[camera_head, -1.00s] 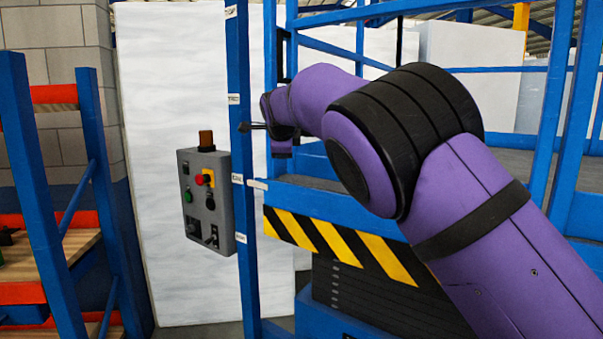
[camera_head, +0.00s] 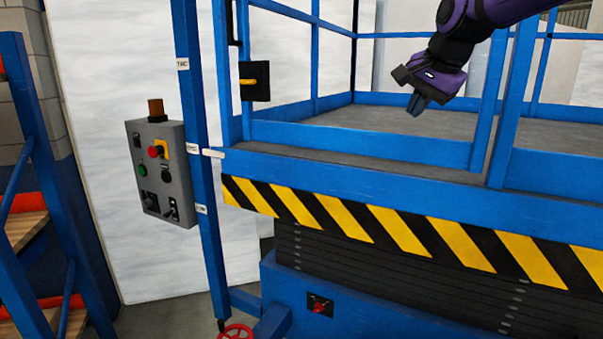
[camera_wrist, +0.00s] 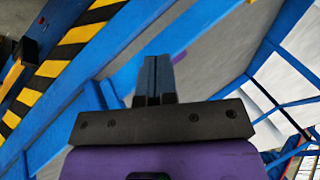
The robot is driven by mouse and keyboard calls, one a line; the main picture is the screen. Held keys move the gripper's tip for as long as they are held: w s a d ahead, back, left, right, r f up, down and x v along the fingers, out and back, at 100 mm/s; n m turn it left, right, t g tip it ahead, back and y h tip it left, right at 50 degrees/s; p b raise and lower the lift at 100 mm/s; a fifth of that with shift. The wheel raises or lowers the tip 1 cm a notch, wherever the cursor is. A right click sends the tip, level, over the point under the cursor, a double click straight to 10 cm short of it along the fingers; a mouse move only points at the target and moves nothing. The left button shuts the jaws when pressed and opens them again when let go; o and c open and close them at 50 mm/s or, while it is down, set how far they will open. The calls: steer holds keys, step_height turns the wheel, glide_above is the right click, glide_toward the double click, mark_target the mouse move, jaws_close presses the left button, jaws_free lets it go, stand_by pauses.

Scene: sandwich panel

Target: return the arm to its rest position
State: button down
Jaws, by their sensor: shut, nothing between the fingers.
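My purple arm with its dark gripper (camera_head: 418,104) shows at the upper right of the head view, in front of the blue lift platform's railing. The gripper points down and its fingers are together with nothing between them. In the wrist view the two grey fingers (camera_wrist: 158,76) also lie side by side, shut and empty. The gripper appears apart from the platform. The rest of the arm runs out of the head view at the top right.
A grey control box (camera_head: 160,172) with a red knob and an amber lamp hangs at the left on a blue post (camera_head: 198,150). The lift platform's striped edge (camera_head: 365,221) crosses the middle. A red handwheel (camera_head: 236,332) is at the bottom. A wooden-shelved rack (camera_head: 25,228) stands far left.

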steer(key=s+d+f+n, duration=0.2)
steer(key=s+f+n, duration=0.1)
steer(key=s, duration=0.7)
steer(key=s+d+f+n+h, duration=0.1)
steer(key=s+d+f+n, duration=0.2)
steer(key=s, duration=0.7)
steer(key=s+d+f+n+h, duration=0.1)
steer(key=s+f, duration=0.4)
steer(key=s, duration=0.6)
steer(key=shift+d+f+n+g, duration=0.15)
steer(key=shift+d+n+g, duration=0.15)
steer(key=shift+d+n, duration=0.6)
steer(key=shift+w+a, duration=0.15)
steer(key=shift+a, duration=0.05)
